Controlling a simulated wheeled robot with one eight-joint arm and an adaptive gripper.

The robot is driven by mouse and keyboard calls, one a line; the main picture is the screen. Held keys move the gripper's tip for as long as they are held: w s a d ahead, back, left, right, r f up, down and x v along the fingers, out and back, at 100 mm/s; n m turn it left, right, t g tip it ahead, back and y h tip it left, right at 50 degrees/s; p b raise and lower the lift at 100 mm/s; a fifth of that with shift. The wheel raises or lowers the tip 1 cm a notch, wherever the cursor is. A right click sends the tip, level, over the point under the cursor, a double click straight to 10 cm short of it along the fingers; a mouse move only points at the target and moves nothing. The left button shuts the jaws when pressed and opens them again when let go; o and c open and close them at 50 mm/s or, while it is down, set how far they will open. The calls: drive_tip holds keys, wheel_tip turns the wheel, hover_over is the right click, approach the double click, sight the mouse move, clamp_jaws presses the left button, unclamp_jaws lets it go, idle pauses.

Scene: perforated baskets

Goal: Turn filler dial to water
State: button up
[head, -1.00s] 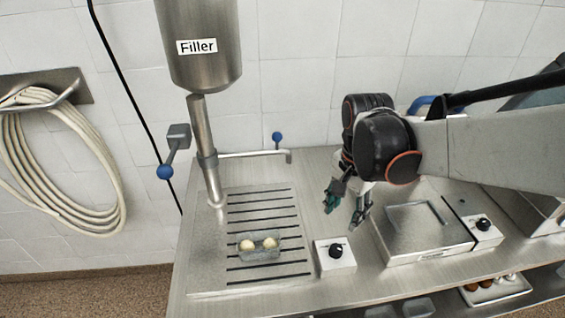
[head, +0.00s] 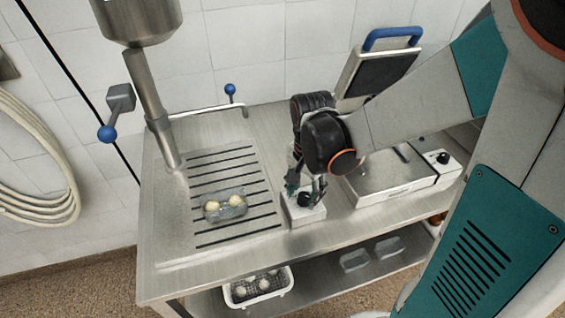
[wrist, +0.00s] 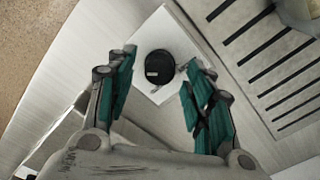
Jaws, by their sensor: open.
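The filler dial is a round black knob on a small white box. In the wrist view the knob (wrist: 159,66) lies just beyond and between my fingertips, and the white box (wrist: 160,28) is under it. In the head view the box (head: 303,212) stands on the table, right of the slatted drain area, with my gripper (head: 305,188) right above it. My gripper is open, with green pads on either side of the knob in the wrist view (wrist: 160,75). I cannot tell whether a finger touches the knob. No dial markings are readable.
The steel filler (head: 150,90) stands at the left with blue-knobbed levers. A clear tray (head: 224,208) with two pale balls sits on the slatted drain (head: 190,240). A press with a raised lid (head: 376,70) and its own dial (head: 441,158) is at the right.

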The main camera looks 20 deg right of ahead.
drive_tip(key=shift+f, duration=0.25)
drive_tip(key=c, duration=1.1)
